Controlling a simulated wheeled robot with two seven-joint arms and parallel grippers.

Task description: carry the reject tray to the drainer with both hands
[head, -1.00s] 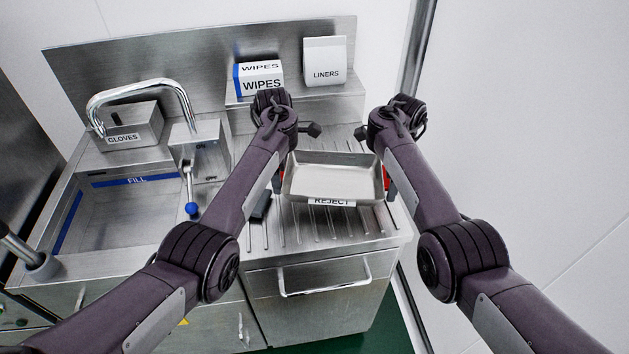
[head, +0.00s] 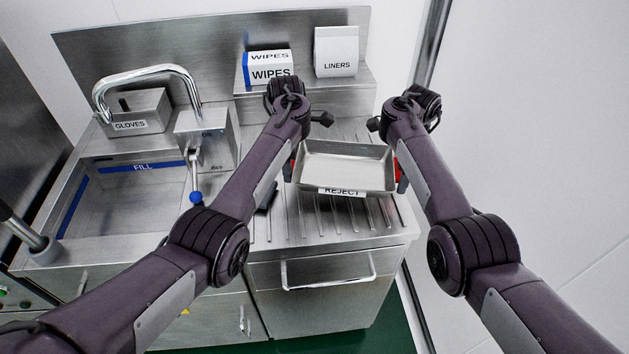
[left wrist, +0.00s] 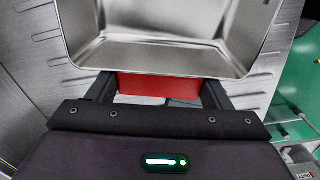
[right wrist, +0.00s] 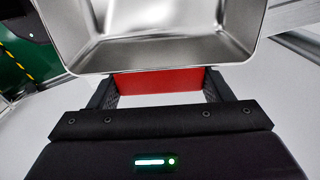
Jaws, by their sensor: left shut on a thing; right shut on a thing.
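The reject tray (head: 345,182) is a shallow, empty steel tray with a REJECT label on its front, over the ribbed drainer (head: 315,222) in the head view. It looks about level; I cannot tell whether its base touches the ribs. My left gripper (left wrist: 160,84) is shut on the red handle (left wrist: 158,86) at the tray's left end. My right gripper (right wrist: 160,82) is shut on the other red handle (right wrist: 158,84) at the right end. In the head view my arms largely hide both grippers.
A sink (head: 125,200) with a curved tap (head: 150,72) and a blue-knobbed lever (head: 196,197) lies to the left. A WIPES box (head: 268,70) and a LINERS box (head: 337,52) stand on the back shelf. A dark object (head: 266,197) lies left of the tray.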

